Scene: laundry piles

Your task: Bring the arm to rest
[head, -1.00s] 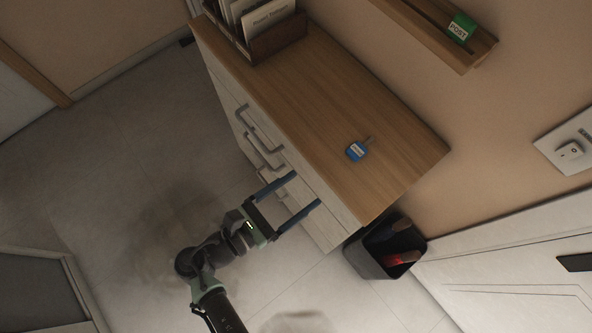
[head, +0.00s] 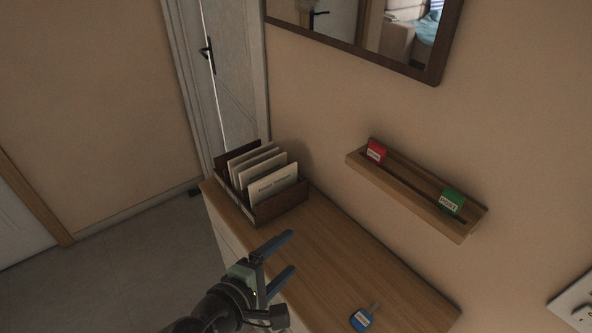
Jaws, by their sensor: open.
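My gripper (head: 284,258) is open and empty in the head view. Its two blue fingers point up and to the right, over the front part of the wooden dresser top (head: 345,262). The fingers overlap the top in the picture; I cannot tell the height between them. My arm comes in from the bottom edge, and most of it is out of view.
A dark wooden letter box (head: 285,213) with several envelopes stands at the far end of the dresser. A blue tag (head: 361,320) lies near the bottom edge. A wall shelf (head: 409,191) holds a red tag (head: 376,152) and a green tag (head: 451,202). A mirror (head: 437,68) hangs above.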

